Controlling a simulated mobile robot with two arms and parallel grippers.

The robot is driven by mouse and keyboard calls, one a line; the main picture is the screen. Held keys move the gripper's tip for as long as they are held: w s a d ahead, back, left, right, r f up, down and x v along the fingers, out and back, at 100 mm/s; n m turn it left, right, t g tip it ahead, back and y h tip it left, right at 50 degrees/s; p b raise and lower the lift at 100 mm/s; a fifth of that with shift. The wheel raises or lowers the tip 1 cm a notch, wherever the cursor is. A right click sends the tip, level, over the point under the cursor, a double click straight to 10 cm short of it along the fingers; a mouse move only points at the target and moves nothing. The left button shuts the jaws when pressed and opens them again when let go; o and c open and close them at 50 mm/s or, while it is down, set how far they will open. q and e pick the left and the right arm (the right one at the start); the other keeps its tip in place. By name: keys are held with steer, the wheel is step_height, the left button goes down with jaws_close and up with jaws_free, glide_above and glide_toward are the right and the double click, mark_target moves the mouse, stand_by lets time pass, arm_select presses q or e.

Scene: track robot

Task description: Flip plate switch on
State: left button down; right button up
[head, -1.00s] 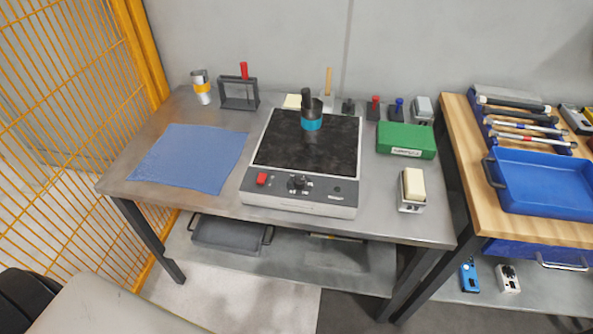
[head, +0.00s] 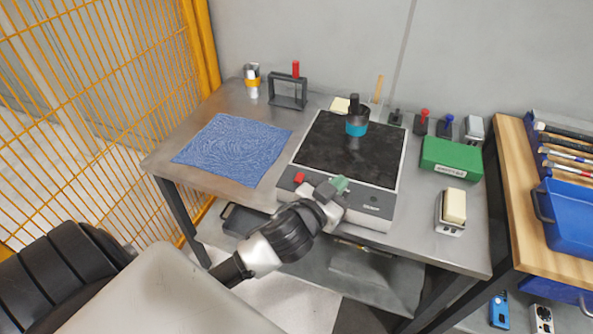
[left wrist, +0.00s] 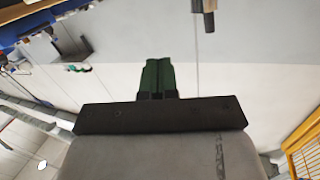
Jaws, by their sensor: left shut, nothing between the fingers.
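My left gripper (head: 341,184), with green fingertips, is in front of the panel, right of the red switch, and covers the knob area. It is shut and empty; I cannot tell whether it touches the panel. In the left wrist view the green fingers (left wrist: 158,78) are together. My right gripper is not in view.
A blue cloth (head: 232,150) lies left, a green box (head: 451,158) and a cream block on a stand (head: 454,206) right. An orange mesh fence (head: 95,90) borders the left side.

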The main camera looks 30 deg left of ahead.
arm_select(q)
steer(key=w+d+r+m+g+h, duration=0.3)
steer(key=d+r+m+h, duration=0.4)
steer(key=r+m+h, duration=0.45)
steer(key=a+f+g+y, duration=0.2)
steer(key=a+g+y, duration=0.2)
steer(key=a+g, duration=0.3)
steer(key=w+a+f+m+g+y, duration=0.1)
steer(key=a+f+g+y, duration=0.2)
steer(key=a, duration=1.3)
steer(key=g+y, duration=0.2)
steer(key=g, duration=0.1)
steer(key=shift+w+a+f+g, duration=0.15)
steer(key=shift+a+g, duration=0.1)
steer(key=shift+g, duration=0.15)
steer(key=shift+m+y, duration=0.25)
